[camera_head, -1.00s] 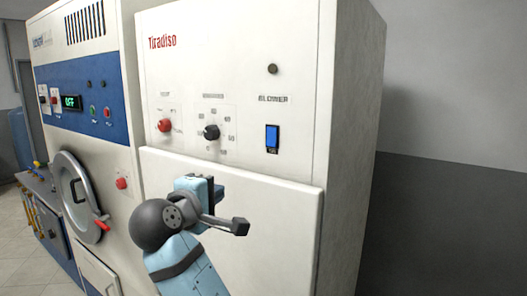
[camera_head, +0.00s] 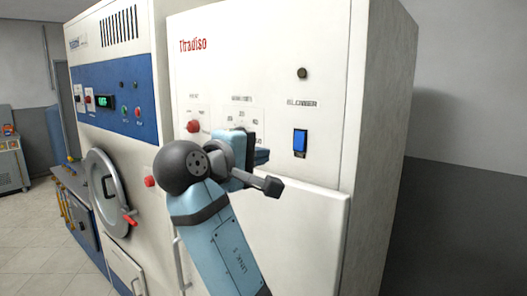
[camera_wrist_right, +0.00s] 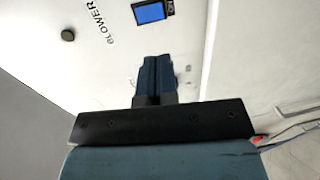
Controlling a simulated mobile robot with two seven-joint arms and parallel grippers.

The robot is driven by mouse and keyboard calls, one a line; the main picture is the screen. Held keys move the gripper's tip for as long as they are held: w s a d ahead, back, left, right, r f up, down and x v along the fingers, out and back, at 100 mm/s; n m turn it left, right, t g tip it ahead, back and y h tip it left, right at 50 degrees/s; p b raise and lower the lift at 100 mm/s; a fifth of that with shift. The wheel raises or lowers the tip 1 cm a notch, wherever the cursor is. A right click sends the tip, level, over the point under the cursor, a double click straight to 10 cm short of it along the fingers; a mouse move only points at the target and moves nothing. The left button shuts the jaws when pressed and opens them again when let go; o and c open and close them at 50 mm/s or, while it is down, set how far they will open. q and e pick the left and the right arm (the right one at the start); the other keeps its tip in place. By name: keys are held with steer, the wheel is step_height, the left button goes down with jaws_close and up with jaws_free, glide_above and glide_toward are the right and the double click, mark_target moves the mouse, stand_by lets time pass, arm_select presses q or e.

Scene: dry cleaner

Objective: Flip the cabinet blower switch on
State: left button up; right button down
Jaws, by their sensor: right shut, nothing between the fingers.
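The blower switch (camera_head: 300,141) is a blue rocker on the white cabinet front (camera_head: 290,40), below the label "BLOWER". It also shows in the right wrist view (camera_wrist_right: 150,12), near the top edge, beyond the fingertips. My right gripper (camera_head: 262,156) is in front of the cabinet panel, to the left of the switch and slightly lower, apart from it. In the right wrist view its two blue fingers (camera_wrist_right: 157,75) are together with nothing between them. The gripper and arm partly hide the dial in the panel's middle. My left gripper is not in view.
A red knob (camera_head: 193,126) is left of my gripper. A dark round lamp or button (camera_head: 302,73) sits above the switch label. A blue and white machine with a round door (camera_head: 108,192) stands to the left. Open floor (camera_head: 40,240) shows at the lower left.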

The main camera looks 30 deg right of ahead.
mark_target(298, 149)
steer(key=p+x, duration=0.3)
steer(key=x, duration=0.7)
steer(key=shift+d+r, duration=0.15)
steer(key=shift+d, duration=0.05)
steer(key=shift+w+d, duration=0.2)
steer(key=shift+d, duration=0.15)
steer(key=shift+w+d, duration=0.15)
steer(key=shift+d, duration=0.2)
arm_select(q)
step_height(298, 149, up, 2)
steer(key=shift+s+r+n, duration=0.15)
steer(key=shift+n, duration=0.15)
arm_select(e)
steer(key=shift+f, duration=0.25)
